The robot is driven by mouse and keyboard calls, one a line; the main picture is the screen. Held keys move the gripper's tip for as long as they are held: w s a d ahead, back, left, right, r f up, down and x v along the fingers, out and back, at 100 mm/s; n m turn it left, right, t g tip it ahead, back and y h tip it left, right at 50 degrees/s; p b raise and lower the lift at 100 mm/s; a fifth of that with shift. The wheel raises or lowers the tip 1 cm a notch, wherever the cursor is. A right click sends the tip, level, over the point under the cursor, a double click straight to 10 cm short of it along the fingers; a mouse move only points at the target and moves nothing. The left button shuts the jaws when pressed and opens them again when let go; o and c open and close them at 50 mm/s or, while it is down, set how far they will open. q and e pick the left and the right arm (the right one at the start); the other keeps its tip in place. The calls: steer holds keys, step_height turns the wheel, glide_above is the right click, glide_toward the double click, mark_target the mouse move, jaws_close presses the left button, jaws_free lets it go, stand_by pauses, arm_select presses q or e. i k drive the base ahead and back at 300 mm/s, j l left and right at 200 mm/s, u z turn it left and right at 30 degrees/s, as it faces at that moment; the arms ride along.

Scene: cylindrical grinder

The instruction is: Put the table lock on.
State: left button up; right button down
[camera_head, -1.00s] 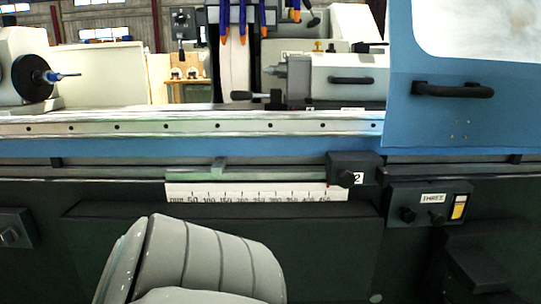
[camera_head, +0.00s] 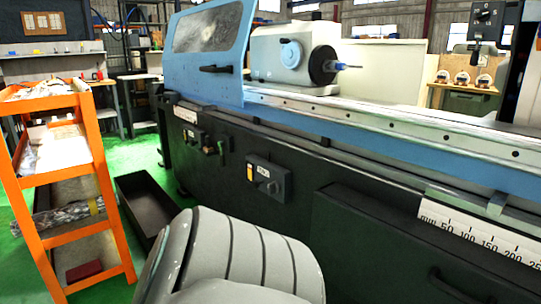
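The cylindrical grinder's blue table (camera_head: 400,128) runs from the middle to the right, with its scale (camera_head: 490,240) at lower right. A dark control box (camera_head: 268,178) with knobs, a small label and a yellow strip is on the machine front. Another dark panel with small controls (camera_head: 203,142) sits further left. I cannot tell which control is the table lock. A grey segmented arm link of mine fills the bottom middle. Neither gripper shows.
An orange shelf cart (camera_head: 75,186) stands at left, with a black bin (camera_head: 147,205) on the green floor beside it. A blue guard door (camera_head: 208,52) with a black handle stands over the table's left end. The headstock (camera_head: 285,55) sits behind the table.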

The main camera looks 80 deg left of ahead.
mark_target(222, 156)
steer(key=u, duration=2.95)
steer(key=i+j, duration=0.15)
steer(key=i, duration=0.15)
steer(key=i+j, duration=0.15)
steer(key=i, duration=0.15)
steer(key=u, duration=0.05)
